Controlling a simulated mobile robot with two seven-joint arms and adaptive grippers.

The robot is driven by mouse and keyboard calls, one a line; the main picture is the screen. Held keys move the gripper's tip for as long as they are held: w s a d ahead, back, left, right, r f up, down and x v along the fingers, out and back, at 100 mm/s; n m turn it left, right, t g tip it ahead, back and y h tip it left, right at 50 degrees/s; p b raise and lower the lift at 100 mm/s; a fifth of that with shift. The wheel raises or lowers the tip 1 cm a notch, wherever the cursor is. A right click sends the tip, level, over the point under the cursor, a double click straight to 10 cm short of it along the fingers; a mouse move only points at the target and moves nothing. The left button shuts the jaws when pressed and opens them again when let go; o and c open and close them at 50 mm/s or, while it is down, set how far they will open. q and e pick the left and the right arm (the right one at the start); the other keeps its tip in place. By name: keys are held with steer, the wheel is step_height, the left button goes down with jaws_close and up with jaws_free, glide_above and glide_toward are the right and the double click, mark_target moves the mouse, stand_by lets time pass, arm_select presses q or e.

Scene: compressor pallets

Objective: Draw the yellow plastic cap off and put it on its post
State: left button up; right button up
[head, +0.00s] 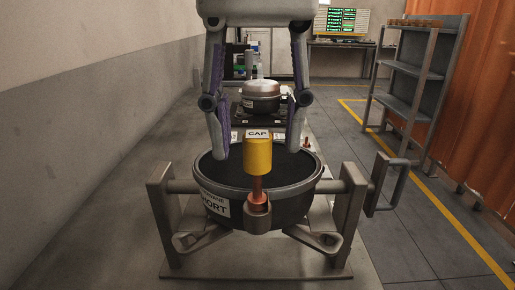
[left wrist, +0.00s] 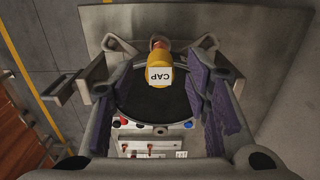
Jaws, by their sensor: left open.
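The yellow cap (head: 257,156), with a white CAP label on top, sits upright on a copper tube (head: 257,188) at the front of a dark round shell (head: 290,208). The cap also shows in the left wrist view (left wrist: 159,80). My left gripper (head: 257,152) is open, with its fingers pointing down above the shell. In the left wrist view, the fingers (left wrist: 160,86) stand on both sides of the cap, with gaps left and right and no contact visible. I cannot make out the post for certain. My right gripper is not in view.
A grey metal frame (head: 345,225) with side arms and a handle (head: 388,188) holds the shell. Another silver compressor (head: 262,91) stands behind. A grey shelf (head: 415,85) stands at the right by an orange wall. The floor at the right is clear.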

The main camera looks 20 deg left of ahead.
mark_target(258, 134)
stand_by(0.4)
arm_select(q)
jaws_close()
steer(key=shift+r, duration=0.1)
steer(key=shift+r, duration=2.9)
